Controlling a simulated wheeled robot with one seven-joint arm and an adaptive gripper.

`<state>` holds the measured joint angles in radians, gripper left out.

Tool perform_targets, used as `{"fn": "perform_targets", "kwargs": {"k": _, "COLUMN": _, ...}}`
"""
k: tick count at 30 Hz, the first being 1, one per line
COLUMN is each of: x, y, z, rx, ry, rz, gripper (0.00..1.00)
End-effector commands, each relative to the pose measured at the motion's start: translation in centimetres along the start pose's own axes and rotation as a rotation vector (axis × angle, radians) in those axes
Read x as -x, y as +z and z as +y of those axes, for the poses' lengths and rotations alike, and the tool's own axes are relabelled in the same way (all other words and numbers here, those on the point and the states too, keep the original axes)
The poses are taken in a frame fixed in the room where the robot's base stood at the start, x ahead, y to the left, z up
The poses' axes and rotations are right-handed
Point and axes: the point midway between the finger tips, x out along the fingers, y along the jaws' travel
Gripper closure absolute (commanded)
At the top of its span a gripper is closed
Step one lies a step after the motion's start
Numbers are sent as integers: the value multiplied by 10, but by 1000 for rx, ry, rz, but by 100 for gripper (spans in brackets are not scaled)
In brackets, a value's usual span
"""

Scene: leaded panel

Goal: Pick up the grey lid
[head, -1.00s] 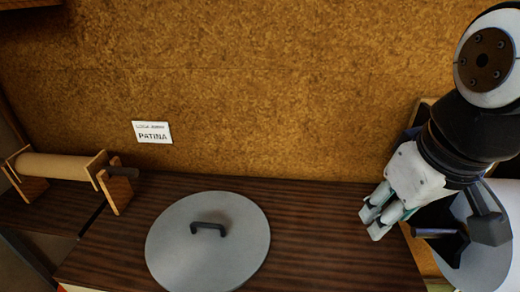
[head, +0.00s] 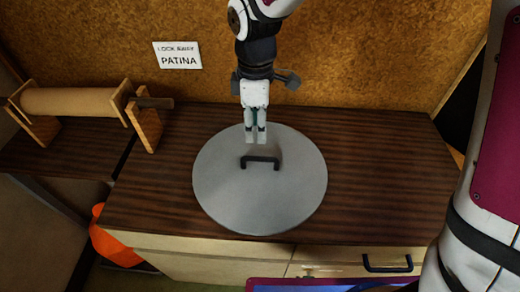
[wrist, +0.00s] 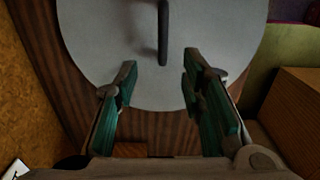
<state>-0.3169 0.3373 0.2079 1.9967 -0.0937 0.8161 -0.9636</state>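The grey lid (head: 225,190) is a round flat disc lying on the dark wooden cabinet top. Its black bar handle (head: 260,160) stands up at the middle. My gripper (head: 256,138) points down over the lid's back part, just behind the handle, with nothing held. In the wrist view my gripper (wrist: 158,80) has its two green-padded fingers apart. There the grey lid (wrist: 100,45) lies beyond the fingertips, and the handle (wrist: 163,32) runs lengthwise, in line with the gap between them.
A paper roll (head: 75,102) on a wooden stand is at the left. A sign reading "PATINA" (head: 178,55) hangs on the brown back wall. The cabinet top (head: 385,165) is clear to the right of the lid. A drawer with a black handle (head: 388,266) is below the front edge.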

Motion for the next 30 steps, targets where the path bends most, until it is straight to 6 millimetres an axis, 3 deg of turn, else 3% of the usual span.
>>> {"fn": "perform_targets", "kwargs": {"k": 3, "x": -25, "y": 1, "z": -1, "rx": 0, "ry": -5, "rz": -3, "gripper": 63}}
{"fn": "perform_targets", "kwargs": {"k": 9, "x": -58, "y": 1, "z": -1, "rx": -3, "ry": -3, "rz": -1, "gripper": 63}}
{"fn": "perform_targets", "kwargs": {"k": 17, "x": -75, "y": 2, "z": -2, "rx": -4, "ry": -2, "rz": -2, "gripper": 63}}
{"fn": "perform_targets", "kwargs": {"k": 24, "x": -109, "y": 7, "z": -5, "rx": -3, "ry": -3, "rz": -2, "gripper": 63}}
{"fn": "perform_targets", "kwargs": {"k": 30, "x": -121, "y": 7, "z": -4, "rx": -4, "ry": -1, "rz": -1, "gripper": 63}}
